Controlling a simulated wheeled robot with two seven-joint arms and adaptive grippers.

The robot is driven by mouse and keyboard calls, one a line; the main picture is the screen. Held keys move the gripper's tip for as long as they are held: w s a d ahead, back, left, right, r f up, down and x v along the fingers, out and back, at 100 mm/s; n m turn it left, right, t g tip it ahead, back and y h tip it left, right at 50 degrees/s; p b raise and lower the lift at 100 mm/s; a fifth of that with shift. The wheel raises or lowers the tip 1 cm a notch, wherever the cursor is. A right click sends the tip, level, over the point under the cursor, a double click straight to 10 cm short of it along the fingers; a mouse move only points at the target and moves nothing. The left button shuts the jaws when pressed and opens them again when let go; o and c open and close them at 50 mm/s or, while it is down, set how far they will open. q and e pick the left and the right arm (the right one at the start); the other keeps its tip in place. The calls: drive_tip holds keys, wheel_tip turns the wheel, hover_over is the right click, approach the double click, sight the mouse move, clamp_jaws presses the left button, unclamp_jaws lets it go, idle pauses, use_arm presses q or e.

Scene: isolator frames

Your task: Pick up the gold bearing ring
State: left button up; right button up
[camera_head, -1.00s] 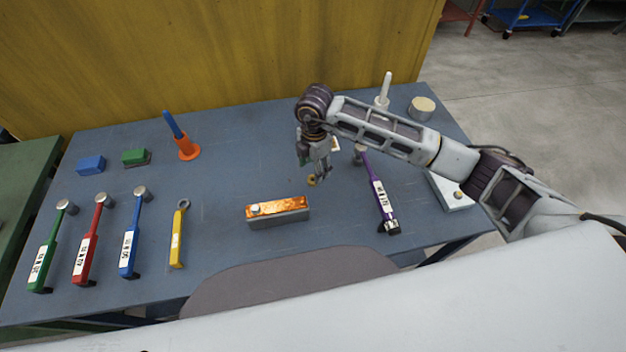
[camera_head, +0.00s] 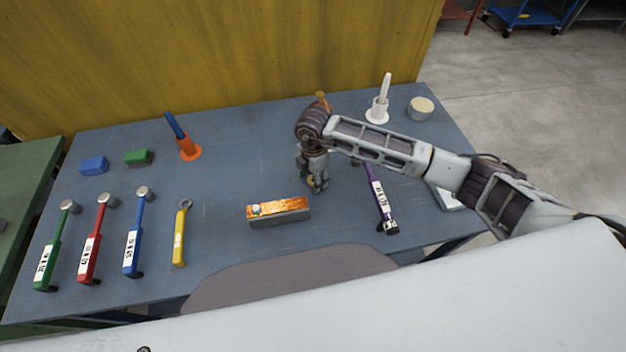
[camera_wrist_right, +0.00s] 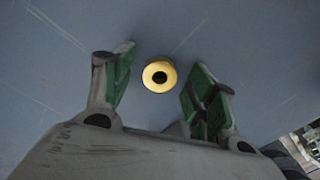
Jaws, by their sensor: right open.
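The gold bearing ring (camera_wrist_right: 159,64) lies on the blue-grey table in the right wrist view, its dark centre hole facing the camera. My right gripper (camera_wrist_right: 160,85) is open, with one green-padded finger on each side of the ring and a gap to both. In the head view the gripper (camera_head: 317,189) points down close to the table, right of centre. A small gold patch of the ring (camera_head: 311,184) shows there, mostly hidden by the fingers. My left gripper is in neither view.
A grey block with a copper-orange top (camera_head: 278,210) lies just in front of my right gripper. A purple-handled tool (camera_head: 380,200) lies to its right. Several coloured-handled tools, including a yellow one (camera_head: 180,240), lie at left. A white peg stand (camera_head: 377,112) stands behind.

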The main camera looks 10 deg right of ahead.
drive_tip(key=c, duration=1.2)
drive_tip(key=shift+o, duration=0.2)
drive_tip(key=shift+r, duration=0.1)
wheel_tip(320, 180, up, 10)
drive_tip(key=b, duration=0.1)
drive_tip(key=shift+b, duration=0.3)
